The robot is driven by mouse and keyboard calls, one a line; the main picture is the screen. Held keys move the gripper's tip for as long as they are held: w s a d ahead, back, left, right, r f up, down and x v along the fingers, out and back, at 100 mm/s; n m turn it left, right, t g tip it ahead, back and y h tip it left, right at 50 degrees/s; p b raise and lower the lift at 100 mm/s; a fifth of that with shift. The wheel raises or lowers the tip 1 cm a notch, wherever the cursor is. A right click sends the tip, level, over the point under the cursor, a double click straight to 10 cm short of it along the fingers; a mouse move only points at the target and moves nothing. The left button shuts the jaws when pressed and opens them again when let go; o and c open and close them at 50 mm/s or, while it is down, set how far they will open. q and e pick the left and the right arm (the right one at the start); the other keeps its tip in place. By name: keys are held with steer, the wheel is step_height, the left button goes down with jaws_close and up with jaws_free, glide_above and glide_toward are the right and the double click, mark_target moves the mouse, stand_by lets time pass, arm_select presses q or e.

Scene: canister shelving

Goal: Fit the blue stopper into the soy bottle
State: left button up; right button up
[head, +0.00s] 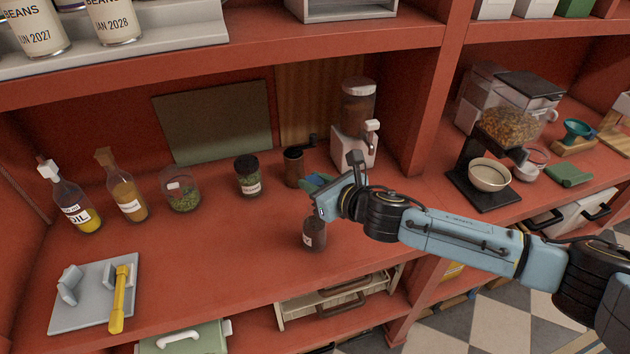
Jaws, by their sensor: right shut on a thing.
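A small dark brown bottle with a pale label (314,236), which looks like the soy bottle, stands upright on the red shelf near the middle. My right gripper (321,209) is right over its mouth, pointing down. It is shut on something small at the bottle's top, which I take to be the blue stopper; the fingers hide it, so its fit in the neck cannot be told. My left gripper is not in view.
An oil bottle (76,207), a corked amber bottle (127,190), a glass jar (181,190) and a herb jar (248,177) stand at the left. A grinder (357,118) stands behind my gripper. A grey board (96,292) lies front left. Shelf left of the dark bottle is clear.

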steer(key=shift+f+b, duration=1)
steer(key=shift+f, duration=0.75)
steer(key=o, duration=1.1)
steer(key=shift+d, duration=0.1)
steer(key=v, duration=1.3)
steer(key=shift+s+r, duration=0.1)
